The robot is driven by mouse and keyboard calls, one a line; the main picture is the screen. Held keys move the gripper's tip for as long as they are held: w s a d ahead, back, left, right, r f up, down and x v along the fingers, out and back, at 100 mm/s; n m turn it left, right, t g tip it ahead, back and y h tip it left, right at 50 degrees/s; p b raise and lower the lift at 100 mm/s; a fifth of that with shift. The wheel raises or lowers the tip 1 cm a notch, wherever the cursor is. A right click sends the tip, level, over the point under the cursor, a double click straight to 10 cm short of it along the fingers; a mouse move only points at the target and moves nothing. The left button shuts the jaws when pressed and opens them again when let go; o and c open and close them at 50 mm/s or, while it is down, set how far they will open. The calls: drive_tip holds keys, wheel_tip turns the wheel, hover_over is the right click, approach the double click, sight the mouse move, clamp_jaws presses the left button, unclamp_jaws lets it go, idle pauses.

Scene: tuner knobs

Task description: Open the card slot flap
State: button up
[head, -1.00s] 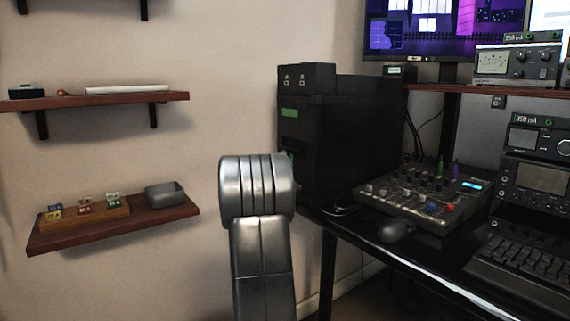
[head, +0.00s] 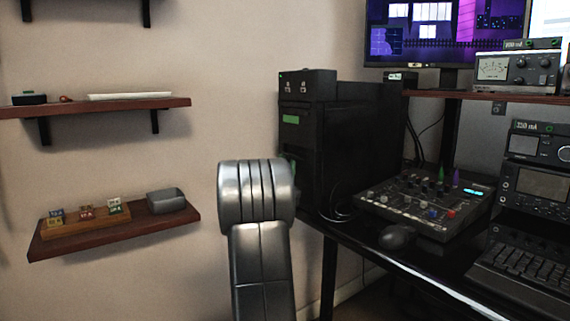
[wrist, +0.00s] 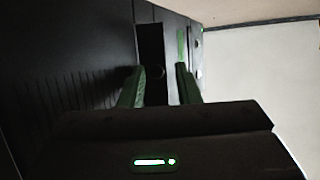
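The black computer tower (head: 345,150) stands on the desk in the head view, with a green label (head: 290,119) on its front. In the wrist view its dark ribbed side (wrist: 75,60) fills the left. My gripper (wrist: 160,70) is open, its two green fingers apart, facing a dark rectangular area (wrist: 150,45) on the tower's front. A faint round detail shows between the fingers. I cannot tell whether that area is the card slot flap or an opening, nor whether the fingers touch it. In the head view my arm hides most of the gripper.
A mixer with knobs (head: 425,200) and a mouse (head: 396,237) are on the desk right of the tower. A shelf (head: 110,235) with a grey tray (head: 166,201) and small coloured blocks is at the left. A pale wall (wrist: 260,90) is right in the wrist view.

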wheel_tip(320, 180, up, 2)
drive_tip(key=m+g+h+p, duration=0.1)
drive_tip(key=m+g+p, duration=0.1)
drive_tip(key=p, duration=0.1)
drive_tip(key=m+g+h+p, duration=0.1)
drive_tip(key=m+g+p, duration=0.1)
drive_tip(key=p, duration=0.2)
drive_tip(key=m+g+h+p, duration=0.1)
drive_tip(key=m+g+p, duration=0.1)
drive_tip(key=p, duration=0.1)
drive_tip(key=shift+s+a+r, duration=0.1)
drive_tip(key=shift+a+r, duration=0.05)
drive_tip(key=shift+r, duration=0.1)
